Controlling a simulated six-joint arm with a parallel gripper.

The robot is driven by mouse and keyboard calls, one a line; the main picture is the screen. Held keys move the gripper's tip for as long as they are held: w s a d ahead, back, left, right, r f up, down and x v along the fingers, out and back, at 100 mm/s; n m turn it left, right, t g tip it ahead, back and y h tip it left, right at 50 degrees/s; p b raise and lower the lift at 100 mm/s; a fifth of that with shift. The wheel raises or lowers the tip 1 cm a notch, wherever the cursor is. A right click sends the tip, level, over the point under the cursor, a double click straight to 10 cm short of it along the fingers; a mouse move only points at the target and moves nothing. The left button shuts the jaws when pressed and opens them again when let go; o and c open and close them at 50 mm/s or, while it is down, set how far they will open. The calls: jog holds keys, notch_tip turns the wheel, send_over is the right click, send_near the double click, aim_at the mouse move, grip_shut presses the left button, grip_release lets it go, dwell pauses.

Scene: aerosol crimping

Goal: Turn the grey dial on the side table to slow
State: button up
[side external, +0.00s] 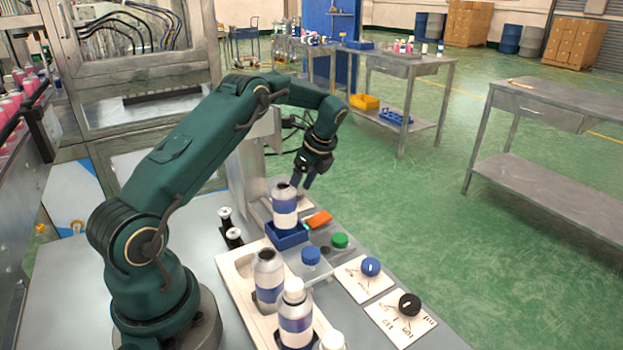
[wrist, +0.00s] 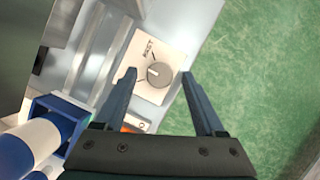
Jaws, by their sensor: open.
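The grey dial (wrist: 158,74) shows in the wrist view as a round knob with a pale pointer mark. It sits on a cream plate (wrist: 141,88) with small dark lettering, which I cannot read for sure. My gripper (wrist: 158,74) is open and empty, with one fingertip on each side of the dial in the picture; I cannot tell whether they touch it. In the side view my gripper (side external: 300,184) points down just behind a bottle. The dial itself is hidden there.
A white and blue bottle (side external: 284,207) stands in a blue holder (side external: 289,238) close to my gripper. An orange piece (side external: 319,219), a green knob (side external: 340,240), a blue dial (side external: 370,267) and a black dial (side external: 409,304) lie nearer the camera. More bottles stand in a pale tray (side external: 233,268).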

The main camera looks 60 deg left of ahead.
jog(key=shift+d+r+m, duration=0.1)
jog(key=shift+r+m, duration=0.1)
jog(key=shift+m, duration=0.4)
jog(key=d+r+t, duration=0.2)
jog(key=d+r, duration=0.2)
jog(key=r, duration=0.4)
jog(key=d+r+t, duration=0.1)
jog(key=d+r, duration=0.2)
jog(key=r, duration=0.4)
jog(key=s+d+r+n+t+h, duration=0.1)
jog(key=s+d+r+n+t, duration=0.2)
jog(key=s+d+r, duration=0.3)
jog(key=shift+s+d+r+t, duration=0.25)
jog(key=shift+s+d+t, duration=0.25)
jog(key=shift+s+d, duration=1.55)
jog(key=shift+w+d, duration=0.45)
